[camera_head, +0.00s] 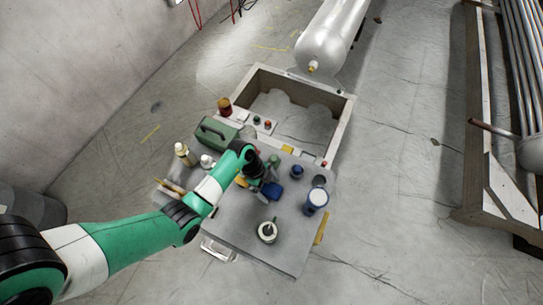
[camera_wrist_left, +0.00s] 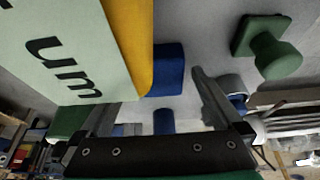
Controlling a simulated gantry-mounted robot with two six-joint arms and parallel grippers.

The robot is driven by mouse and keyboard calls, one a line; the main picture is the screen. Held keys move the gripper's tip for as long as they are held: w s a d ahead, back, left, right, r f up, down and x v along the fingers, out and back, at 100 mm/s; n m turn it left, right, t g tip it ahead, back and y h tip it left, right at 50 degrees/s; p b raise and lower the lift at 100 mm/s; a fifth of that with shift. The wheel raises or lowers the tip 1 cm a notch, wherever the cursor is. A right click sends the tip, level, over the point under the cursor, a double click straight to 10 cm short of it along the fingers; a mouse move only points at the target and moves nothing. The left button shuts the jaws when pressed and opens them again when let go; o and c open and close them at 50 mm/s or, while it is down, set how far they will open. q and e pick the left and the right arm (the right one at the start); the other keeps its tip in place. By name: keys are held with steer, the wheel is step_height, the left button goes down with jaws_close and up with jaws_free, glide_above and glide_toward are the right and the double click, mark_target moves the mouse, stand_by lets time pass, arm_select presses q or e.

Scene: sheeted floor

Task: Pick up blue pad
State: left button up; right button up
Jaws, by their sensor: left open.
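The blue pad (camera_head: 272,191) lies on the grey tabletop, close to the right of my left gripper (camera_head: 262,184). In the left wrist view, a blue block (camera_wrist_left: 168,72) shows between the fingers of my open left gripper (camera_wrist_left: 158,108), partly hidden by a pale green box with a yellow edge. A smaller blue piece (camera_wrist_left: 163,122) shows nearer the gripper; I cannot tell whether it joins the block. No grip on the pad is visible. My right gripper is not in view.
A pale green lettered box (camera_wrist_left: 55,50) crowds the left finger side. A green knobbed piece (camera_wrist_left: 275,48) stands to the right. On the table are a blue-and-white jar (camera_head: 316,201), a round pale container (camera_head: 267,232) and a green case (camera_head: 215,132).

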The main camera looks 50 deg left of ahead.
mark_target(275, 191)
arm_select(q)
steer(key=shift+w+f, duration=0.1)
steer(key=c, duration=1.4)
steer(key=shift+r+p, duration=0.55)
step_height(275, 191, up, 3)
steer(key=shift+r+p, duration=0.1)
steer(key=shift+p, duration=1.05)
steer(key=s+d+r+p, duration=0.7)
steer(key=s+r+p, duration=0.1)
steer(key=s, duration=0.4)
steer(key=shift+s+r, duration=0.15)
steer(key=shift+r, duration=0.2)
